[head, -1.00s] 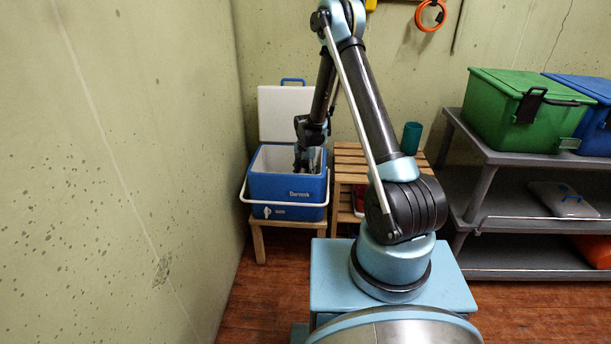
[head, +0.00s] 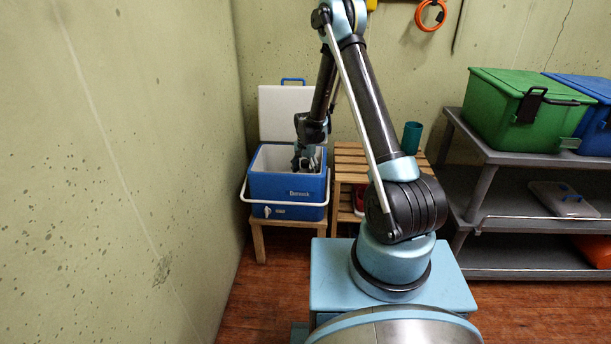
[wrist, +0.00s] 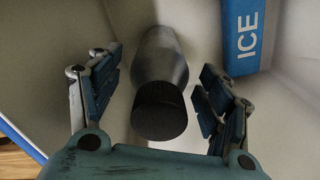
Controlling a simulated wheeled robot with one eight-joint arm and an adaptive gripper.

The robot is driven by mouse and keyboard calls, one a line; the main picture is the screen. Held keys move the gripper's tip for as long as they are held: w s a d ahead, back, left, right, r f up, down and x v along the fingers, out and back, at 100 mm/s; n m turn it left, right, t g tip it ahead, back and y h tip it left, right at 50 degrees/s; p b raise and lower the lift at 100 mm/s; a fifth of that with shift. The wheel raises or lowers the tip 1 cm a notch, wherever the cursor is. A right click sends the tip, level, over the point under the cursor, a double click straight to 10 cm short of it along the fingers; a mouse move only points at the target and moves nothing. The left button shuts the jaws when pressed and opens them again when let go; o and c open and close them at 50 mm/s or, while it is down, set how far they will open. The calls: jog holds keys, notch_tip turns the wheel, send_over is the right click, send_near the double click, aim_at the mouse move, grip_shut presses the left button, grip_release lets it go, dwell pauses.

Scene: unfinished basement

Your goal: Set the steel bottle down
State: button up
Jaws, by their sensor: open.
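The steel bottle (wrist: 160,75) shows in the wrist view as a dark grey cylinder with a black cap end toward the camera. It is inside the white interior of the blue cooler (head: 287,187). My gripper (wrist: 158,105) is open, with one finger on each side of the bottle and a visible gap on both sides. In the head view my gripper (head: 306,163) reaches down into the open cooler. The bottle cannot be made out in the head view. Whether its far end touches the cooler floor is hard to tell.
A blue ICE pack (wrist: 243,35) stands in the cooler beside the bottle. The cooler's white lid (head: 285,112) is open at the back. A wooden slatted table (head: 350,160) with a teal cup (head: 412,137) stands to the right. The wall is close on the left.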

notch_tip(320, 180, up, 12)
jog(key=shift+f, duration=0.2)
jog(key=s+d+r+n+t, duration=0.1)
jog(key=s+d+r+n, duration=0.2)
jog(key=s+d+r, duration=1.4)
jog(key=s+d+f+n, duration=0.1)
jog(key=s+d, duration=0.2)
jog(key=s, duration=1)
jog(key=s+d+f+n+t, duration=0.1)
jog(key=s+d, duration=0.3)
jog(key=s, duration=0.9)
jog(key=shift+n, duration=0.6)
jog(key=shift+f, duration=0.1)
